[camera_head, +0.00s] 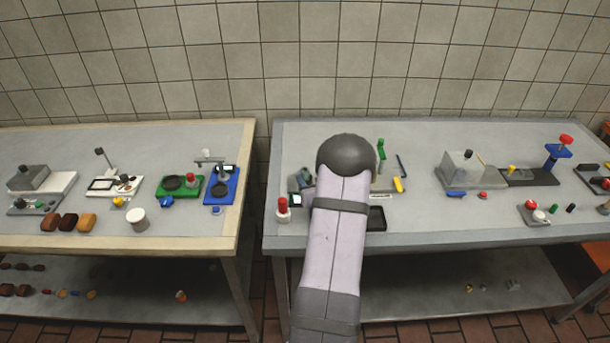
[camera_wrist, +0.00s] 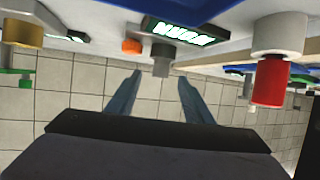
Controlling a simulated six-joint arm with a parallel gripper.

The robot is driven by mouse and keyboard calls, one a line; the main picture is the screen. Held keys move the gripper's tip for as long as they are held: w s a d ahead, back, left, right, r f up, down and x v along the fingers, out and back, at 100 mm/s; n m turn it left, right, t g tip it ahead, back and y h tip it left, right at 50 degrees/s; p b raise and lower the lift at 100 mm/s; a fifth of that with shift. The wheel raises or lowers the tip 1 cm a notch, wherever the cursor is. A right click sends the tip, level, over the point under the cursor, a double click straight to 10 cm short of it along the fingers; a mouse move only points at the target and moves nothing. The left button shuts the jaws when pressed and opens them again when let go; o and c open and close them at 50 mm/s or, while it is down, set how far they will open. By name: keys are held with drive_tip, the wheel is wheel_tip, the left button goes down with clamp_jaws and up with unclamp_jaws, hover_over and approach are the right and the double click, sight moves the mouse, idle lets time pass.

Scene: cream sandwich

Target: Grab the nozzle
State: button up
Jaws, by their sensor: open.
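A short grey cylinder (camera_wrist: 162,60), which may be the nozzle, shows in the wrist view beside an orange knob (camera_wrist: 131,46) and a lit green-lettered display (camera_wrist: 180,32). My gripper (camera_wrist: 159,76) is open, its two blue-grey fingers apart. The fingertips lie either side of the cylinder's end in the picture; I cannot tell whether the cylinder is between them in depth. No contact shows. In the head view my arm covers the gripper and the spot in front of it.
A white cylinder with a red end (camera_wrist: 270,80) stands close on the right in the wrist view; a similar red-and-white one (camera_head: 283,207) is left of my arm in the head view. A black tray (camera_head: 376,224) lies right of my arm. Bare tabletop (camera_head: 440,215) lies further right.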

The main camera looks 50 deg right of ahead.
sight(307, 174)
drive_tip(key=shift+p+x, duration=1.65)
drive_tip(key=shift+x, duration=1.8)
drive_tip(key=shift+w+a, duration=0.1)
drive_tip(key=c, duration=1.2)
